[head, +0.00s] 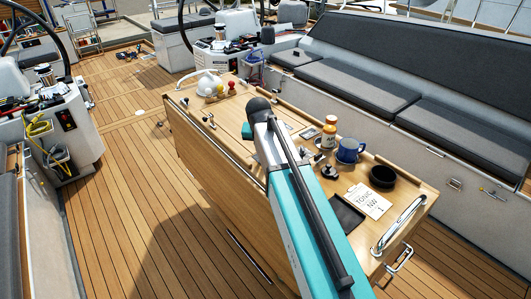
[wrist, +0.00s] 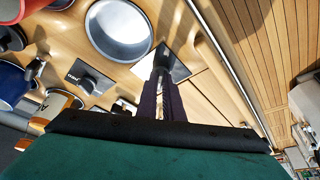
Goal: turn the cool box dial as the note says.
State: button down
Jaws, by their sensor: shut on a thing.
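The note (head: 369,200) is a white sheet on a clipboard on the table, reading "TONIC NW 1" as far as I can make out. In the wrist view, my gripper (wrist: 163,82) points away from the camera, its narrow dark jaws together. They are shut on a small dark knob, which looks like the cool box dial, over a dark square plate (wrist: 179,66). The jaws cover most of the knob, and I cannot read its pointer or marks. In the head view my teal arm hides the gripper and the knob.
A blue mug (head: 348,150), a jar (head: 328,138) and a black bowl (head: 383,176) stand on the wooden table. A metal handrail (head: 400,223) is at its near right end. Cushioned seats (head: 357,88) line the right. Bare teak deck (head: 135,190) lies left.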

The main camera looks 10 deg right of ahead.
jog(key=shift+w+a+m+h+b, duration=0.15)
jog(key=shift+m+h+b, duration=0.3)
jog(key=shift+m, duration=0.85)
jog(key=c, duration=1.9)
grip_release()
jog(key=shift+r, duration=0.15)
jog(key=b+v, duration=0.3)
jog(key=v, duration=1)
jog(key=shift+r, duration=0.35)
jog(key=shift+a+g, duration=0.1)
jog(key=shift+g, duration=0.2)
